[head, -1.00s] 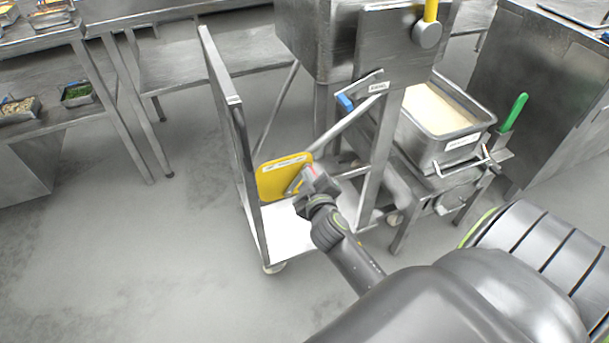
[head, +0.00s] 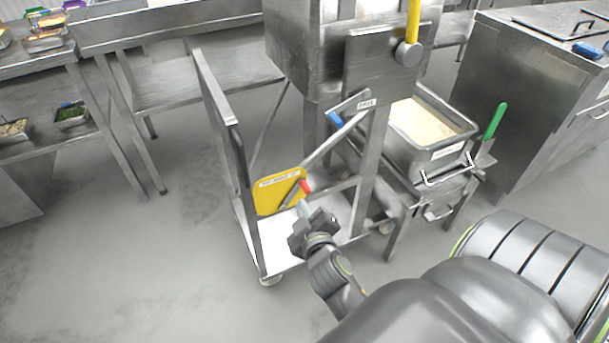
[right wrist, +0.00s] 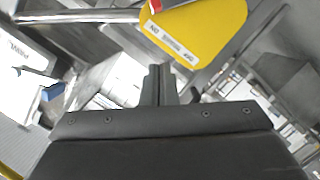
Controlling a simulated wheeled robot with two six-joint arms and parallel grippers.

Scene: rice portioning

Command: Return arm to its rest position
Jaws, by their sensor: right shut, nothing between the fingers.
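My right gripper (head: 306,216) is shut and empty over the white deck of the cart (head: 229,121). Its closed fingers (right wrist: 158,84) show at the middle of the right wrist view, with nothing between them. The yellow board (right wrist: 203,30) also shows beyond the fingers in the right wrist view. My left gripper is not in view.
A metal pan of rice (head: 426,150) stands on a low stand to the right, with a green-handled tool (head: 494,121) beside it. A steel machine (head: 318,60) rises behind. Steel tables stand at the left. The floor at lower left is clear.

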